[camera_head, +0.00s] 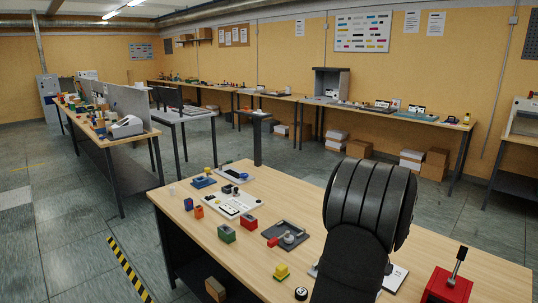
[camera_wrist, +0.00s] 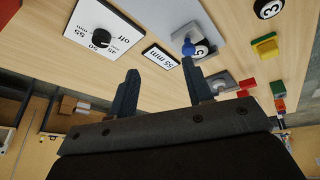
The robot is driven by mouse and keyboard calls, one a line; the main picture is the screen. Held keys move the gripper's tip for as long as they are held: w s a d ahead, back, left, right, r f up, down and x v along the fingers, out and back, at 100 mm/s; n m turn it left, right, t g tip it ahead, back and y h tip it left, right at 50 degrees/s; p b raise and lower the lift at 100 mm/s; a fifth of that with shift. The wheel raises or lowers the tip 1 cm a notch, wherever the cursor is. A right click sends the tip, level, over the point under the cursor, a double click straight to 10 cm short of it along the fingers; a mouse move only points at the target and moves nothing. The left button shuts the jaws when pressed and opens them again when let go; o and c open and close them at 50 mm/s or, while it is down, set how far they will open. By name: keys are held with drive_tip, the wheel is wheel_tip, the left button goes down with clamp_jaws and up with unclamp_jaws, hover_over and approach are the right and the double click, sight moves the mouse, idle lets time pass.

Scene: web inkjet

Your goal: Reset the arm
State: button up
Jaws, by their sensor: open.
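My gripper (camera_wrist: 160,68) shows in the wrist view with its two dark fingers spread apart. Nothing is between them. Past the fingertips are the wooden bench top and a small "55 mm" label (camera_wrist: 160,56); the fingers appear apart from both. In the head view my black arm rises at the right front over the workbench (camera_head: 330,205), and the gripper itself is hidden there.
A white dial plate (camera_wrist: 105,28) marked "off" and a blue-knobbed piece (camera_wrist: 188,47) lie near the fingers. A red box with a black lever (camera_head: 448,287) stands right of my arm. A yellow block (camera_head: 282,272), grey tray (camera_head: 287,235) and green box (camera_head: 227,233) lie left.

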drive_tip(key=shift+s+a+f+m+t+h, duration=0.15)
drive_tip(key=shift+a+f+m+t+h, duration=0.35)
drive_tip(key=shift+f, duration=0.75)
drive_tip(key=shift+s+a+f+m+t+h, duration=0.2)
drive_tip(key=shift+a+f+m+h, duration=0.4)
drive_tip(key=shift+f, duration=0.65)
drive_tip(key=shift+s+a+f+m+t+h, duration=0.1)
drive_tip(key=shift+a+f+m+t+h, duration=0.4)
drive_tip(key=shift+f, duration=0.75)
drive_tip(key=shift+s+a+f+m+h, duration=0.2)
drive_tip(key=shift+a+f+m+h, duration=0.1)
drive_tip(key=shift+a+f+m, duration=0.15)
drive_tip(key=shift+d, duration=0.1)
